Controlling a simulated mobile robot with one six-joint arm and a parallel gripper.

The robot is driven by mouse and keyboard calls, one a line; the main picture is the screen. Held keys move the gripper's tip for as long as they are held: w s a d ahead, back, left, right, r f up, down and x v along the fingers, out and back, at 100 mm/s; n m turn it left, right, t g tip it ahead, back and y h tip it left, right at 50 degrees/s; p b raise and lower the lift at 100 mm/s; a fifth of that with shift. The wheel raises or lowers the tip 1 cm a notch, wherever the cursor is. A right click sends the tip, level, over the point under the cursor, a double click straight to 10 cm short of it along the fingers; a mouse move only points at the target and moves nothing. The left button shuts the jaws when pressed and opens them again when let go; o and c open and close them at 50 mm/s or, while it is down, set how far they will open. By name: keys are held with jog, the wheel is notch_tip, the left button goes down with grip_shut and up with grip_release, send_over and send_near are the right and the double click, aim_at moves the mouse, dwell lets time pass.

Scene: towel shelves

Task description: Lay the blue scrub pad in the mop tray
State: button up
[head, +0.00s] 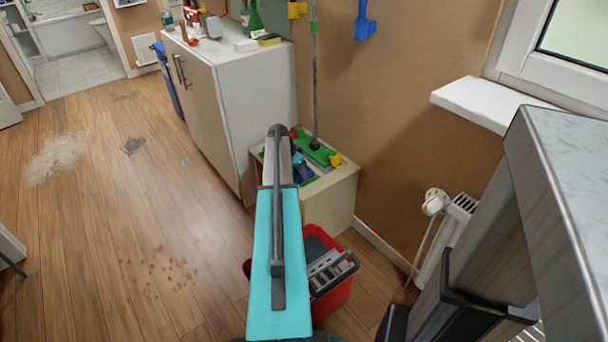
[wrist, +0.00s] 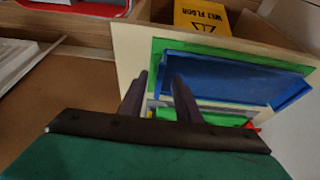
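Just beyond and to the right is a blue flat piece (wrist: 235,80) with a raised rim, looking like a shallow tray. It lies against a green panel (wrist: 160,48). In the head view, a blue item (head: 302,168) lies among green, red and yellow items in a cream box (head: 325,200), partly behind my arm. I cannot tell which blue piece is the scrub pad. My fingers are hidden in the head view.
A red bucket (head: 335,300) with a grey wringer stands in front of the box. A white cabinet (head: 235,110) stands to its left, a radiator (head: 450,235) to its right. A yellow wet floor sign (wrist: 203,16) shows in the wrist view.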

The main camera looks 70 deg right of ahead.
jog(key=p+v, duration=0.1)
jog(key=v, duration=1.1)
jog(key=shift+a, duration=0.1)
